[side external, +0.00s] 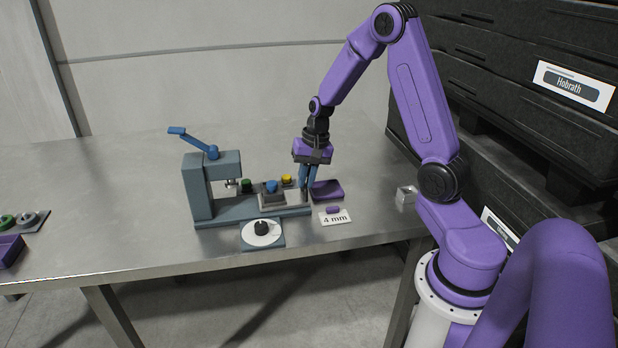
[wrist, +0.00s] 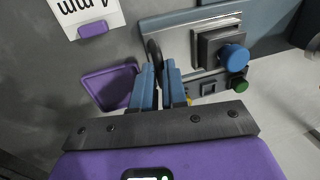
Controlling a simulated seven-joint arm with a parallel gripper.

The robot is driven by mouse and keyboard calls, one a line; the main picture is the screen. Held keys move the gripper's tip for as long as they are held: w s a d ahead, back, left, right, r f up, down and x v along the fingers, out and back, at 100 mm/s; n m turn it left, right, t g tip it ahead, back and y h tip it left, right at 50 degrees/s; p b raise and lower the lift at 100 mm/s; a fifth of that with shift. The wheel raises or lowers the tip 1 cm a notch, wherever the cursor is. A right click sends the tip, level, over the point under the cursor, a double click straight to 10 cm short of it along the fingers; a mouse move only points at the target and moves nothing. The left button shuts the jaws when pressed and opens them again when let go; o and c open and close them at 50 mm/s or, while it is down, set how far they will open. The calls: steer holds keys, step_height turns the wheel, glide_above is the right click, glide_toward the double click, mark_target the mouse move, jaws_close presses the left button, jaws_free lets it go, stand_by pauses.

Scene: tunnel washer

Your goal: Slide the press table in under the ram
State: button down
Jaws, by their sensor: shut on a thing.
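The blue-grey press (side external: 200,190) stands on the bench with its lever raised. Its ram (side external: 231,183) hangs at the left. The pale press table (side external: 268,207) lies on the base to the right of the ram, apart from it; it also shows in the wrist view (wrist: 182,48). It bears a dark block with a blue knob (side external: 271,186), seen also in the wrist view (wrist: 234,58). My gripper (side external: 306,198) points down at the table's right end. In the wrist view its blue fingers (wrist: 160,68) are shut on a dark upright handle (wrist: 153,50), partly hidden between them.
A dial plate (side external: 262,234) lies in front of the base. Green (side external: 246,185) and yellow (side external: 287,179) buttons are behind the table. A purple tray (side external: 328,190) and a "4 mm" card (side external: 335,218) lie to the right. Open bench extends at the left.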

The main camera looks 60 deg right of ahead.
mark_target(264, 192)
steer(key=w+a, duration=0.7)
steer(key=shift+w+a, duration=0.35)
steer(key=shift+w, duration=0.05)
steer(key=shift+r, duration=0.1)
steer(key=c, duration=1.2)
jaws_free()
steer(key=shift+o, duration=0.2)
steer(key=shift+s+d+r, duration=0.1)
step_height(264, 192, up, 17)
steer(key=s+d, duration=0.2)
steer(key=shift+s, duration=0.2)
